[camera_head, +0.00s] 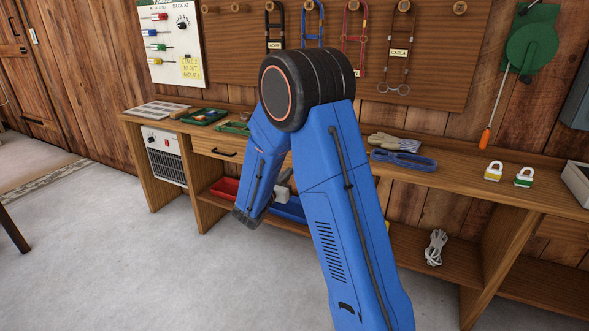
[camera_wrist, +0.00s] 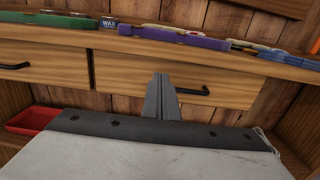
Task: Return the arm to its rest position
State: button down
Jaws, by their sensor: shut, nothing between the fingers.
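My blue arm (camera_head: 345,200) fills the middle of the head view, bent sharply at a black round elbow joint. Its forearm (camera_head: 262,170) hangs down in front of the bench. My gripper (camera_wrist: 160,82) shows in the wrist view with its two grey fingers together and nothing between them. The fingers point toward the bench's drawer fronts, below the bench top. In the head view the fingers are hidden behind the arm; only a pale grey part near the wrist shows.
The wooden bench (camera_head: 460,161) runs along the wall, with a blue item (camera_head: 404,160), gloves and two padlocks on top. A red bin (camera_wrist: 33,118) sits on the lower shelf. The grey floor (camera_head: 90,250) at left is clear.

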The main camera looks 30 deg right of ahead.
jog(key=shift+v, duration=2.15)
jog(key=s+d+r+m+g+y, duration=0.1)
jog(key=s+d+r+m+g, duration=0.15)
jog(key=s+m, duration=0.45)
jog(key=s+d+r+m+g+y, duration=0.1)
jog(key=s+d+m+g, duration=0.25)
jog(key=s, duration=0.65)
jog(key=s+d+r+m+g+y, duration=0.15)
jog(key=s+m+g, duration=0.25)
jog(key=s, duration=0.5)
jog(key=s+a+r+m+t+y, duration=0.2)
jog(key=s+a+m+y, duration=0.8)
jog(key=s+a, duration=0.5)
jog(key=shift+s+a+m+t+y, duration=0.35)
jog(key=shift+s+m+t, duration=0.2)
jog(key=shift+s+t, duration=0.35)
